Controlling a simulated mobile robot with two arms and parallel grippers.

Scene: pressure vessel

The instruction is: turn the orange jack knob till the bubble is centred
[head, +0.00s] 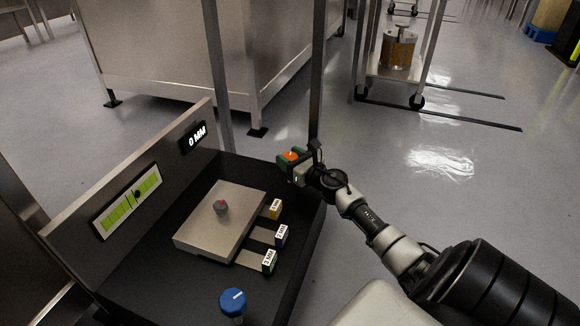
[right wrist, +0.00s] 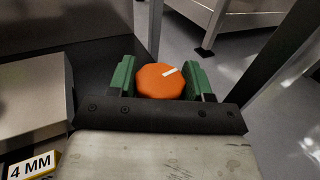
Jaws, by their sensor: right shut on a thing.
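The orange jack knob (head: 290,155) is at the far right corner of the dark bench; its top with a white mark shows in the right wrist view (right wrist: 160,82). My right gripper (head: 297,161) is shut on it, with a green finger on either side. The green level vial (head: 128,201) is on the grey back panel. A dark round spot, seemingly the bubble (head: 137,194), sits slightly right of the vial's middle lines. My left gripper is not in view.
A display (head: 195,138) on the panel reads 0 MM. A metal plate (head: 205,235) with a small grey knob (head: 221,208) lies on the bench, beside yellow, purple and green labelled blocks (head: 281,236). A blue knob (head: 233,302) stands in front. A metal post rises behind the orange knob.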

